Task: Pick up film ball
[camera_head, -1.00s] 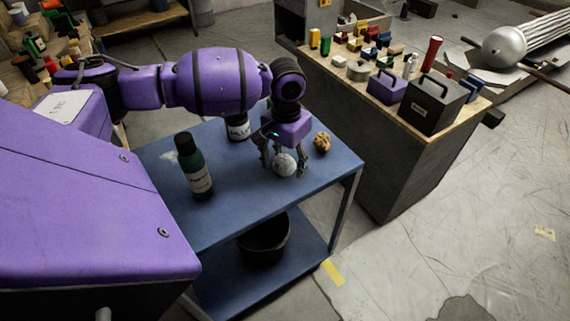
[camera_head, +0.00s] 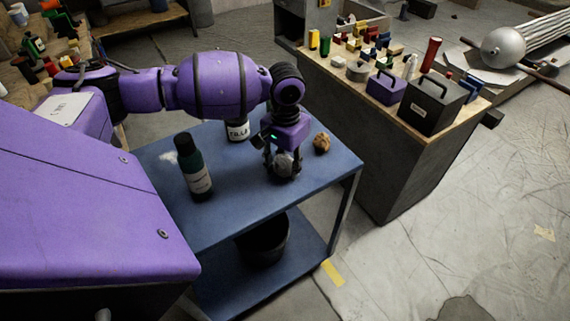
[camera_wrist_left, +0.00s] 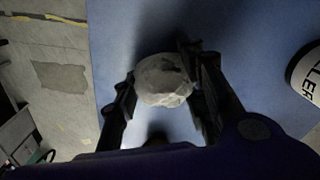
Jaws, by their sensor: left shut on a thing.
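The film ball is a crumpled pale grey ball (camera_head: 284,164) at the right part of the blue cart's top. My left gripper (camera_head: 283,168) comes down over it from above and is shut on it, with fingers on both sides. In the left wrist view the ball (camera_wrist_left: 163,80) sits between the two dark fingertips (camera_wrist_left: 160,88), and the blue surface shows around it. I cannot tell whether the ball still touches the cart top. My right gripper is not in view.
The blue cart (camera_head: 240,205) also bears a dark green bottle (camera_head: 195,168), a white-labelled container (camera_head: 238,130) and a brown crumpled ball (camera_head: 321,143) close to the gripper. A black bucket (camera_head: 265,240) stands on its lower shelf. A cluttered workbench (camera_head: 385,125) stands to the right.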

